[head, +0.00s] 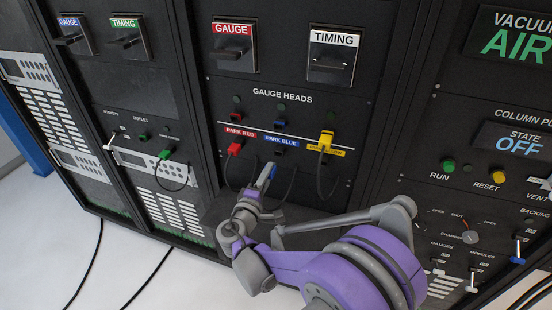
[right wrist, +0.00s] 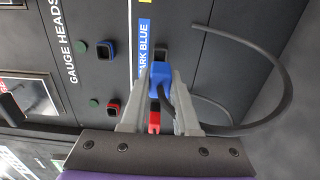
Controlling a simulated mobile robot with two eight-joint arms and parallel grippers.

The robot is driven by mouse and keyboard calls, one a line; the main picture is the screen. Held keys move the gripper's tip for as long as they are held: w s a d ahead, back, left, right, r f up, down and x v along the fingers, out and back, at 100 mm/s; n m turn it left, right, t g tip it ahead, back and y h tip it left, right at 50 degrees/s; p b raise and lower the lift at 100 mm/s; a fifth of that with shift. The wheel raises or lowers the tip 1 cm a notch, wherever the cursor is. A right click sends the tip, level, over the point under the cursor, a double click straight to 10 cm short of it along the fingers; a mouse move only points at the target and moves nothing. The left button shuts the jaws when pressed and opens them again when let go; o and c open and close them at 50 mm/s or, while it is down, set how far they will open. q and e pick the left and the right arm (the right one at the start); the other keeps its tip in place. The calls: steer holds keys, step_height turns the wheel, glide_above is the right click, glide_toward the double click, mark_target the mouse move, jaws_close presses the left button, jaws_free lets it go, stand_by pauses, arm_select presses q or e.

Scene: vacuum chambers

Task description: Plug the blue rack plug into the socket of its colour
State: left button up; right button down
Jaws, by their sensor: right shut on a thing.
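My right gripper (head: 266,180) is shut on the blue plug (head: 272,171), just in front of the rack panel. In the right wrist view the blue plug (right wrist: 160,80) sits between the fingers, with a dark cable from it. The dark park holder (right wrist: 161,54) under the PARK BLUE label (head: 281,139) shows beside the plug; the plug looks apart from it in the head view. The blue-rimmed socket (right wrist: 106,50) looks empty and lies above the park row; it also shows in the head view (head: 280,121). My left gripper is not in view.
A red-rimmed socket (right wrist: 112,108) is beside the blue one. Gauge and timing modules (head: 233,48) are higher up.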

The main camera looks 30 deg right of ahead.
steer(key=r+p, duration=0.1)
steer(key=r, duration=0.2)
steer(key=w+d+r+p, duration=0.1)
steer(key=r+p, duration=0.1)
steer(key=r, duration=0.1)
steer(key=d+r+p, duration=0.1)
steer(key=r, duration=0.3)
steer(key=shift+w, duration=0.3)
steer(key=shift+w+d, duration=0.1)
steer(key=shift+d, duration=0.15)
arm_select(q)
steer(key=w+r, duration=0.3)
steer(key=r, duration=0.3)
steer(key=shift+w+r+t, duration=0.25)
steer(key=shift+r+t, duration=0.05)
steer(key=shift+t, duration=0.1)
arm_select(e)
steer(key=shift+w, duration=0.15)
steer(key=shift+d, duration=0.15)
steer(key=shift+x, duration=1.25)
stand_by(0.7)
steer(key=c, duration=0.6)
jaws_free()
steer(key=shift+w, duration=0.15)
